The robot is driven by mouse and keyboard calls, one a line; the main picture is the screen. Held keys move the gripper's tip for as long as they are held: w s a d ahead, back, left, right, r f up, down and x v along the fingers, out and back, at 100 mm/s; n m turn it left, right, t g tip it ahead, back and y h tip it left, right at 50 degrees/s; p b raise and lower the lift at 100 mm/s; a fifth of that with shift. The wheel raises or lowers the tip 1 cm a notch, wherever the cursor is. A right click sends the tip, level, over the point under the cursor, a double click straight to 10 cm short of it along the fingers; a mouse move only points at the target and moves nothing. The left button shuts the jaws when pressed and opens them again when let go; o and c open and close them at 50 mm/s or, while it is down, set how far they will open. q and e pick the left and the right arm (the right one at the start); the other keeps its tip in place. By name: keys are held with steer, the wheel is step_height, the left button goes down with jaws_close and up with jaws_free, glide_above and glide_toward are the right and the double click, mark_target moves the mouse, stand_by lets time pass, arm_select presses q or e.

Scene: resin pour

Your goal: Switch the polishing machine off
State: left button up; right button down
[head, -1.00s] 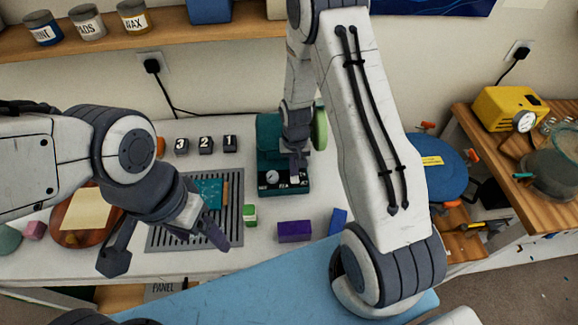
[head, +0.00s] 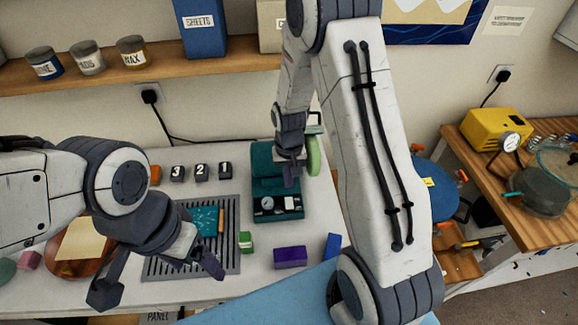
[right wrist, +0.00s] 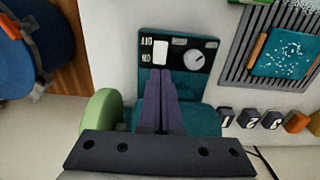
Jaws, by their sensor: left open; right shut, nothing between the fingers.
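The polishing machine (head: 262,163) is a teal box with a light green wheel (head: 314,155) on its right side. Its dark front panel (head: 292,205) carries a round pale dial (head: 267,203) and a small white switch plate; both also show in the right wrist view, the dial (right wrist: 194,59) beside the white plate (right wrist: 169,52). My right gripper (head: 291,178) is shut and empty, above the machine's body behind the panel. In the right wrist view its fingertips (right wrist: 161,75) point at the panel's near edge. My left gripper (head: 160,278) is open and empty over the table's front left.
Numbered dark blocks (head: 200,173) stand left of the machine. A slotted grey mat (head: 228,255) holds a teal piece. A wooden side table (head: 478,153) stands right.

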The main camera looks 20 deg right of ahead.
step_height(320, 180, up, 6)
steer(key=b, duration=0.1)
stand_by(0.4)
steer(key=s+a+r+n+b, duration=0.3)
steer(key=s+a+n+b, duration=0.15)
steer(key=s+a, duration=0.6)
steer(key=s+a+r+n+y+b, duration=0.1)
steer(key=s+a+n, duration=0.4)
steer(key=s, duration=0.7)
steer(key=shift+s+n+b, duration=0.15)
steer(key=shift+n+b, duration=0.4)
steer(key=shift+b, duration=0.25)
